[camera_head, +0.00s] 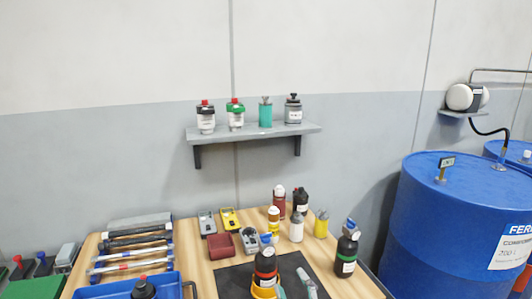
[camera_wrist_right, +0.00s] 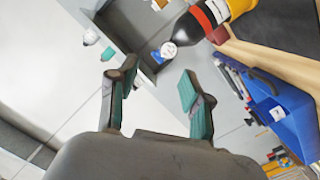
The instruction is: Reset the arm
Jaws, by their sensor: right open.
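My right gripper (camera_head: 293,287) shows at the bottom edge of the head view, with its teal-padded fingers over the dark mat on the table. In the right wrist view the right gripper (camera_wrist_right: 158,78) has its two fingers spread apart, with nothing between them. A black bottle with a red-orange band (camera_head: 265,262) stands just left of the gripper in the head view. My left gripper is not in view.
The wooden table (camera_head: 345,285) holds several bottles, a blue tray (camera_head: 120,289), hammers (camera_head: 130,253) and small boxes. A grey wall shelf (camera_head: 255,133) carries several containers. A large blue drum (camera_head: 440,230) stands at the right. The air above the table is clear.

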